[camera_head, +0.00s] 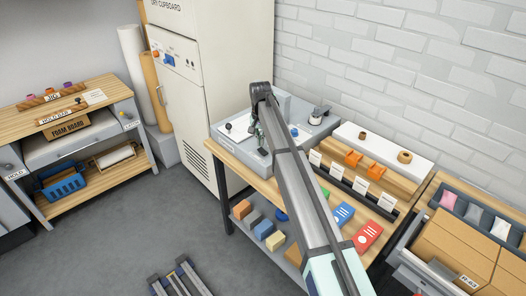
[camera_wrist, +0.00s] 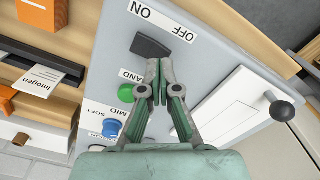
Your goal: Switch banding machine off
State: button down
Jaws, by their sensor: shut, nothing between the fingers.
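The banding machine (camera_head: 222,142) is a grey box on the wooden bench beside the tall cupboard. Its grey panel (camera_wrist: 213,55) fills much of the wrist view. A black switch (camera_wrist: 150,46) sits on it beside the labels "ON" and "OFF", which read upside down. I cannot tell which way the switch is set. My gripper (camera_wrist: 158,66) is shut and empty, its tips close to the switch; contact is unclear. In the head view my gripper (camera_head: 263,149) is over the machine, and my arm hides part of it.
A green button (camera_wrist: 126,93) and a blue knob (camera_wrist: 110,128) are near my fingers. A black-knobbed lever (camera_wrist: 279,111) stands at the right. Labelled cards (camera_head: 359,184) and orange pieces (camera_head: 353,158) are on the bench right of my arm. The floor (camera_head: 125,235) at left is open.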

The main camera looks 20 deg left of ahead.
aim_at(261, 149)
jog(key=shift+f+b, duration=0.35)
jog(key=shift+f, duration=0.9)
dwell(0.5)
jog(key=shift+r, duration=0.15)
jog(key=shift+r+p, duration=1.6)
jog(key=shift+r, duration=1.85)
jog(key=shift+f, duration=0.1)
